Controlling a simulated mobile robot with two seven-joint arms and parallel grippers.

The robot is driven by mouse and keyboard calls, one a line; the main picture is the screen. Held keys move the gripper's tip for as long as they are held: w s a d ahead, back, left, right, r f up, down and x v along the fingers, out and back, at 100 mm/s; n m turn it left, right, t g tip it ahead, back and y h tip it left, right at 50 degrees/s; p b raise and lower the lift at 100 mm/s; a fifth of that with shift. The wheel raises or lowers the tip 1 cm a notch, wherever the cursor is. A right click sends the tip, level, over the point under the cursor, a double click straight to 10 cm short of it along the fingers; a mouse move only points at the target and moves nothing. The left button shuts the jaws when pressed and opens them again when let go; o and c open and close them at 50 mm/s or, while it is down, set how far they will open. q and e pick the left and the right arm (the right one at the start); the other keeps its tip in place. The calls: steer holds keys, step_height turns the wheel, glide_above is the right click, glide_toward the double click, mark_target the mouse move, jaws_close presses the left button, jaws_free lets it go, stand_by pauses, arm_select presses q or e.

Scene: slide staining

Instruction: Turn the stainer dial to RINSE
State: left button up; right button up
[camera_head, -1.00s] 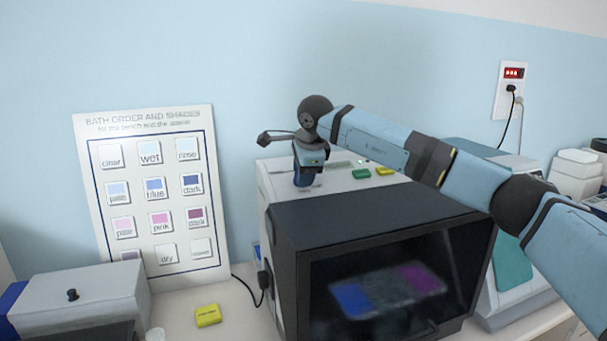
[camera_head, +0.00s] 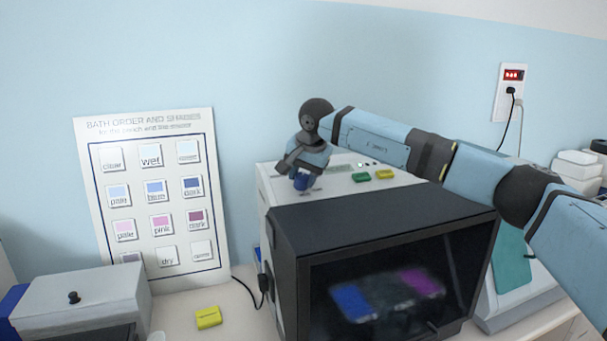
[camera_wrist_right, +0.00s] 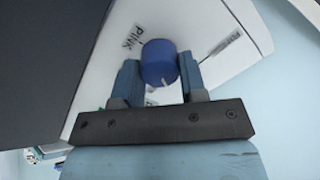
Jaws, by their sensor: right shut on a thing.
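The stainer (camera_head: 395,210) is a pale machine with a dark-framed front window. Its blue dial (camera_wrist_right: 158,58) stands on the top panel and also shows in the head view (camera_head: 303,182). My right gripper (camera_wrist_right: 158,75) is shut on the dial, with one finger on each side. A short white pointer mark (camera_wrist_right: 165,82) on the dial faces the gripper's palm. A PINK label (camera_wrist_right: 132,38) is printed on the panel beside the dial. Another label (camera_wrist_right: 222,43) on the other side is too blurred to read. My left gripper is not in view.
Green (camera_head: 361,177) and yellow (camera_head: 384,174) blocks sit on the stainer's top, right of the dial. A bath-order chart (camera_head: 222,200) leans on the wall at left. A yellow block (camera_head: 208,318) and a grey box (camera_head: 80,290) stand on the bench.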

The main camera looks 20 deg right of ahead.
steer(key=n+p, duration=0.1)
steer(key=n, duration=0.4)
steer(key=shift+a+f+n, duration=0.1)
steer(key=shift+f+n, duration=0.05)
steer(key=shift+n, duration=0.25)
stand_by(0.4)
steer(key=o, duration=0.9)
steer(key=b+v, duration=0.1)
steer(key=v, duration=0.3)
steer(key=b+v, duration=0.1)
steer(key=v, duration=0.9)
steer(key=shift+w+a+b, duration=0.1)
steer(key=shift+w+b, duration=0.2)
steer(key=shift+b, duration=0.1)
